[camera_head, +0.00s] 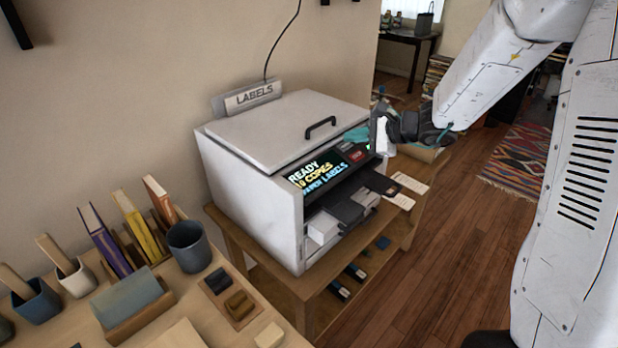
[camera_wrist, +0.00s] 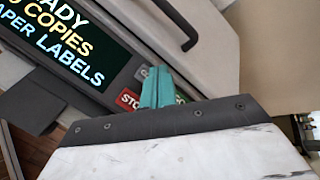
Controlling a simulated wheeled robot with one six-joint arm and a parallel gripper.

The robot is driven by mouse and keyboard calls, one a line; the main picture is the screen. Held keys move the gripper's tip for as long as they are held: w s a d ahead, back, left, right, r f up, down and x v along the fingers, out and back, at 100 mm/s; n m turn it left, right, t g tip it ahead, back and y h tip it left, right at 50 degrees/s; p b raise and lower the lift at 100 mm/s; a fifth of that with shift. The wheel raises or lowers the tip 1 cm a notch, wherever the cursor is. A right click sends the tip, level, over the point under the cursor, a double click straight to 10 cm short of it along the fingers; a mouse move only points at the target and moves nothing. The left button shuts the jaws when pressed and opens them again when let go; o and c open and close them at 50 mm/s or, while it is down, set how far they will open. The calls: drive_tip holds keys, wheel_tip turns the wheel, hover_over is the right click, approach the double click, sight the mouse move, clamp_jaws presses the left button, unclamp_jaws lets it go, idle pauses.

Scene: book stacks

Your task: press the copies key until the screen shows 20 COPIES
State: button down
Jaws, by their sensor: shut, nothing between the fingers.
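The label printer (camera_head: 250,190) is a white box with a lit screen (camera_head: 318,172) on its sloped front panel. The screen reads READY, a copies line and PAPER LABELS; the copies number looks like 19 but is not sharp. In the wrist view the screen (camera_wrist: 62,38) is cut off at the left, hiding the first digit. My gripper (camera_wrist: 157,86) has teal fingers, shut and empty, over the keys right of the screen. A red STOP key (camera_wrist: 128,100) is left of them, and a grey key (camera_wrist: 141,73) is partly hidden by them. Contact cannot be told.
A black handle (camera_head: 320,127) stands on the printer lid, close to my fingers. A LABELS sign (camera_head: 254,95) is behind it. The printer rests on a wooden stand (camera_head: 290,290). A desk with books and cups (camera_head: 188,246) is at the left; open floor lies to the right.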

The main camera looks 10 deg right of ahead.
drive_tip(key=r, duration=0.2)
drive_tip(key=s+r, duration=0.1)
drive_tip(key=d+r, duration=0.1)
drive_tip(key=r, duration=0.1)
drive_tip(key=shift+s+r, duration=0.25)
drive_tip(key=shift+r, duration=0.1)
idle(0.3)
idle(0.5)
drive_tip(key=s+a+f+n+g, duration=0.15)
drive_tip(key=s+n+g, duration=0.25)
drive_tip(key=s, duration=0.4)
drive_tip(key=s+a+n+g, duration=0.3)
drive_tip(key=s+n, duration=0.2)
drive_tip(key=s, duration=0.4)
drive_tip(key=s+d+r+n+h, duration=0.2)
drive_tip(key=s+d+n+h, duration=0.1)
drive_tip(key=s, duration=0.7)
drive_tip(key=s+d+r+n+h, duration=0.3)
drive_tip(key=s+n+h, duration=0.2)
drive_tip(key=s, duration=0.4)
drive_tip(key=shift+s+g+h, duration=0.3)
drive_tip(key=shift+s+h, duration=0.05)
drive_tip(key=shift+h, duration=0.15)
